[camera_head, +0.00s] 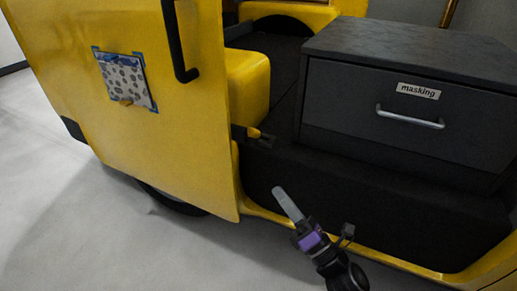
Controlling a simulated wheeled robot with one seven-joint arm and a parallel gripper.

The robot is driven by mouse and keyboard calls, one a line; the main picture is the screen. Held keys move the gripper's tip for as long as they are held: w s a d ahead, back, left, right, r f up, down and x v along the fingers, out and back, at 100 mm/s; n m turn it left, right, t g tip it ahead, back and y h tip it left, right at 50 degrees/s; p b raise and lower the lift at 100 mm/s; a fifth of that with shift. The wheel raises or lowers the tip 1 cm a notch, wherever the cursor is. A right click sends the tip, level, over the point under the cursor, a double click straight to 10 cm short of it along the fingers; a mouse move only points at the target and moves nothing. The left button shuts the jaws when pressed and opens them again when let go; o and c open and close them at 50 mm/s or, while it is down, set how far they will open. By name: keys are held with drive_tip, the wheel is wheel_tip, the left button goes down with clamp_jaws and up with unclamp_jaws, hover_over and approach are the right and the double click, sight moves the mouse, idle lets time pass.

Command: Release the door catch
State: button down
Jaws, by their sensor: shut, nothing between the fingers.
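A yellow vehicle door (185,140) stands swung open at the left, with a black bar handle (175,45) near its top. A small dark catch with a yellow lever (256,134) shows at the door's right edge, beside the dark sill. It is too small to tell its exact state. My gripper (279,193) is below and a little right of the catch, apart from it, in front of the dark sill panel. Its pale fingers are together and point up and left, with nothing visible between them.
A dark drawer unit (335,95) labelled "masking", with a metal handle (410,118), stands inside the vehicle at the right. A patterned sheet (126,80) is taped to the door. A yellow sill edge (385,258) runs along the lower right. Grey floor (90,225) is clear at the lower left.

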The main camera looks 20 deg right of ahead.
sight(260, 135)
drive_tip(key=shift+s+a+r+n, duration=0.1)
drive_tip(key=shift+a+n, duration=0.1)
drive_tip(key=shift+n, duration=0.4)
drive_tip(key=d+r+b+x, duration=0.1)
drive_tip(key=d+r+x, duration=0.1)
drive_tip(key=x, duration=1.1)
drive_tip(key=shift+b, duration=0.4)
drive_tip(key=shift+s, duration=0.1)
